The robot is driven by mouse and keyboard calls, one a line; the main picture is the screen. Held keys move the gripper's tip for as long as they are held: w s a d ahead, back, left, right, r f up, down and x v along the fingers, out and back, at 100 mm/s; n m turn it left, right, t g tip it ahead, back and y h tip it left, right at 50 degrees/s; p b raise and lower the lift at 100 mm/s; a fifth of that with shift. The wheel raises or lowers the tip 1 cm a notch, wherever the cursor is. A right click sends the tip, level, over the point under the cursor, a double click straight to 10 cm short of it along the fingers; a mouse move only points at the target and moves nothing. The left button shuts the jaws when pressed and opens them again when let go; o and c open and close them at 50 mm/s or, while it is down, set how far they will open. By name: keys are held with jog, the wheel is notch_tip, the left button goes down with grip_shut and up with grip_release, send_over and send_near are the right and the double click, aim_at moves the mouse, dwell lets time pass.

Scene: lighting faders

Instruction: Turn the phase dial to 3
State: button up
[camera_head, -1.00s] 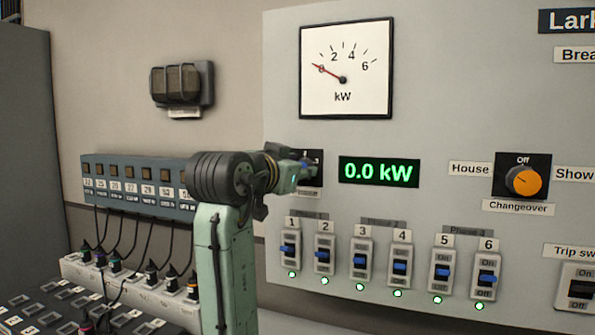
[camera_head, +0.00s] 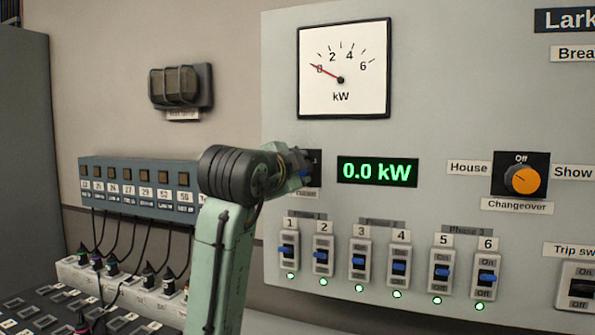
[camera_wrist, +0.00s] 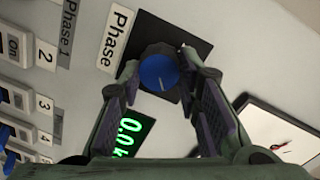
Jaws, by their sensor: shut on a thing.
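The phase dial is a round blue knob (camera_wrist: 159,72) on a black plate (camera_wrist: 187,42), with a white "Phase" label (camera_wrist: 117,38) beside it in the wrist view. A short pale pointer mark shows on the knob's face; the plate's numbers cannot be read. My gripper (camera_wrist: 160,68) has one finger on each side of the knob and is shut on it. In the head view, my gripper (camera_head: 303,170) reaches the panel left of the green display, and my wrist hides the knob and most of its plate.
The green "0.0 kW" display (camera_head: 377,171) is right of the dial, and the kW meter (camera_head: 343,70) is above. Several blue breaker switches (camera_head: 361,262) are below. An orange changeover knob (camera_head: 524,180) is farther right.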

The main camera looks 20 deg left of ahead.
jog(key=shift+m, duration=0.8)
jog(key=o, duration=1.1)
jog(key=shift+o, duration=0.2)
jog(key=s+r, duration=0.1)
jog(key=s, duration=1.1)
jog(key=shift+d, duration=0.15)
